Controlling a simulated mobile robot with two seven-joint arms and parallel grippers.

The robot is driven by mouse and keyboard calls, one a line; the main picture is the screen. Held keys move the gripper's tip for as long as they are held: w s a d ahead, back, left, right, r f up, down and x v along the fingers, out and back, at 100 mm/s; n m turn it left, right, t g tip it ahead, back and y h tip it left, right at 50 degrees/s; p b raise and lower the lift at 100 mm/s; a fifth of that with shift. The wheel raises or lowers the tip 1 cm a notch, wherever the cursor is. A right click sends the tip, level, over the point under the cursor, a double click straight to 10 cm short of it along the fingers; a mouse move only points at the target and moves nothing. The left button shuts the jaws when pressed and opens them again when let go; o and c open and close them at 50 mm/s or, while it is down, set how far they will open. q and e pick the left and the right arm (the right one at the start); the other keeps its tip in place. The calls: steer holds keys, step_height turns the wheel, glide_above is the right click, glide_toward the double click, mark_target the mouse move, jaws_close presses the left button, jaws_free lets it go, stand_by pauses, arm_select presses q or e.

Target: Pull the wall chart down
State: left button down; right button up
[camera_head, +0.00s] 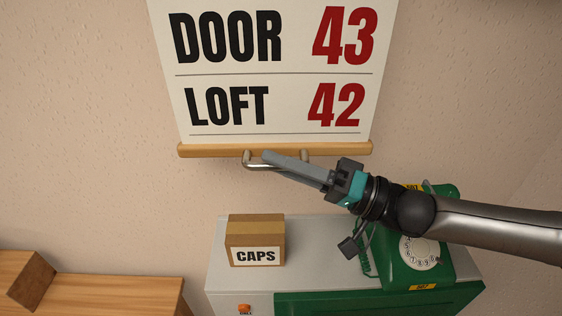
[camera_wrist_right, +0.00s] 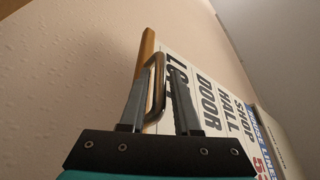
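The wall chart (camera_head: 275,70) hangs on the wall with "DOOR 43" and "LOFT 42" showing at its lower end. A wooden bar (camera_head: 215,151) runs along its bottom edge, with a metal pull handle (camera_head: 252,164) below its middle. My right gripper (camera_head: 275,160) reaches in from the right and overlaps the handle. In the right wrist view, the handle (camera_wrist_right: 158,82) lies between the two fingers of the right gripper (camera_wrist_right: 163,78), which stand apart with a gap beside it. The wooden bar (camera_wrist_right: 147,50) and chart print show behind. My left gripper is out of view.
A grey and green cabinet (camera_head: 315,245) stands below the chart. On it are a cardboard "CAPS" box (camera_head: 255,228) and a green dial phone (camera_head: 410,265), partly hidden under my right arm. A wooden surface (camera_head: 110,292) is at the lower left. The wall left of the chart is clear.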

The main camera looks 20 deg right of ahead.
steer(key=shift+o, duration=1.1)
steer(key=v, duration=1.5)
steer(key=shift+b, duration=0.3)
steer(key=shift+s, duration=0.1)
